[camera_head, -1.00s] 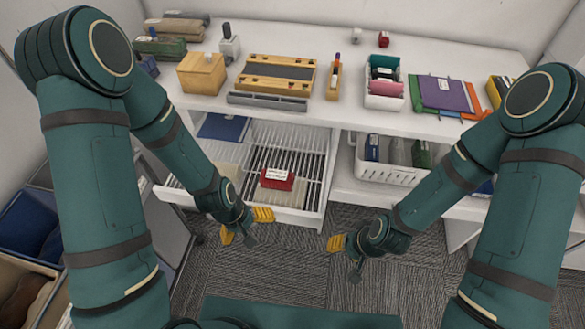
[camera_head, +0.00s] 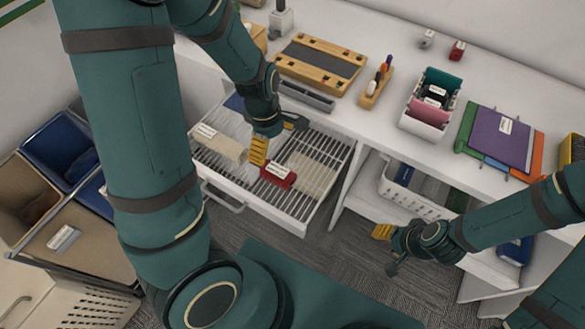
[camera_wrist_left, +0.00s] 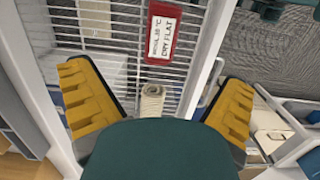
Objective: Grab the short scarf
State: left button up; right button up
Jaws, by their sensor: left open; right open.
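A cream rolled cloth (camera_head: 218,144) with a white label lies on the wire rack of the open white drawer (camera_head: 262,205); it may be the short scarf. Its spiral end shows between my fingers in the left wrist view (camera_wrist_left: 152,99). My left gripper (camera_head: 259,149) is open and empty, its yellow fingers over the drawer, just right of the roll in the head view. My right gripper (camera_head: 383,232) hangs in front of the lower shelf, open and empty. A flat beige cloth (camera_head: 312,178) lies at the drawer's right.
A red care sign (camera_head: 277,174) reading wool, dry flat stands in the drawer, close to my left gripper. The desktop above holds a wooden tray (camera_head: 318,68), a white bin (camera_head: 428,118) and folders (camera_head: 498,138). A white basket (camera_head: 418,195) sits on the lower shelf. Fabric bins are at left.

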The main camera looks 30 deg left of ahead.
aim_at(278, 170)
pick_arm(q)
jog(key=f+b, duration=0.1)
jog(key=f, duration=0.2)
jog(key=f+b, duration=0.1)
jog(key=f, duration=0.1)
jog(key=f+b, duration=0.1)
jog(key=f, duration=0.2)
jog(key=shift+d+f, duration=0.35)
jog(key=shift+d, duration=0.05)
jog(key=f+b, duration=0.2)
jog(key=f, duration=0.2)
jog(key=shift+s+f, duration=0.1)
jog(key=shift+s, duration=0.1)
jog(key=shift+d+f, duration=0.15)
jog(key=shift+f, duration=0.25)
jog(key=shift+c, duration=0.3)
jog(key=c, duration=1.3)
